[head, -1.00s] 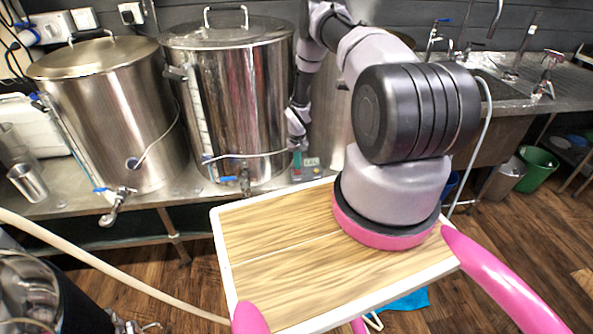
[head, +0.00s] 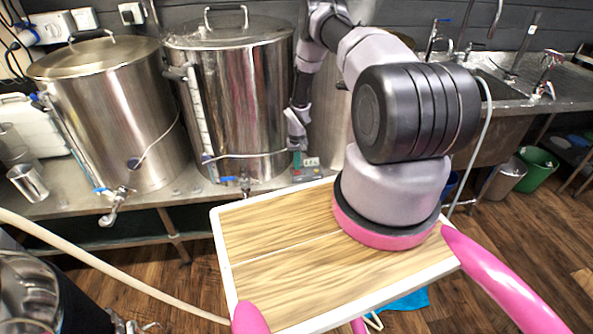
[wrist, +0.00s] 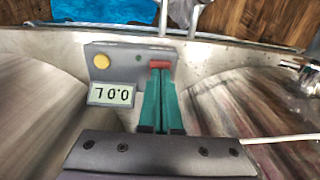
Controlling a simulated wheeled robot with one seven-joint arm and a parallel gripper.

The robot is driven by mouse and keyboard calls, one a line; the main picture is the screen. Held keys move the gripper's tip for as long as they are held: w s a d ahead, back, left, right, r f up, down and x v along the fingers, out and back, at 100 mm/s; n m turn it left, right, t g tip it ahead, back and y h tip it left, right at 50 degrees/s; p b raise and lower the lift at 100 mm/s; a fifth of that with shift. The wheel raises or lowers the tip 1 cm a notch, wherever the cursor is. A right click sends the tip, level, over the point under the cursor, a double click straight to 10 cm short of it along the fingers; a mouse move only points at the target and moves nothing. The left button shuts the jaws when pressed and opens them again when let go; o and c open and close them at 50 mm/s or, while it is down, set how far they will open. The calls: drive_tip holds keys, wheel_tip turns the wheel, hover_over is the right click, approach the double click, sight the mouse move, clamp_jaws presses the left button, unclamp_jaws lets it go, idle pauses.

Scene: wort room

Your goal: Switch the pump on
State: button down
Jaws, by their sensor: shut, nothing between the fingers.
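A small grey control box (wrist: 128,75) fills the upper middle of the wrist view. In the head view my gripper (head: 298,162) is at the box (head: 311,162) on the steel bench. The pump itself cannot be made out.
Steel kettles (head: 230,95) and (head: 115,110) with taps stand on the bench (head: 180,195) close to the left of my gripper. A pale hose (head: 90,262) crosses the front left. A sink (head: 490,90) is at the right.

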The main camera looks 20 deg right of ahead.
drive_tip(key=shift+f, duration=0.25)
drive_tip(key=shift+f, duration=0.55)
drive_tip(key=shift+r, duration=3)
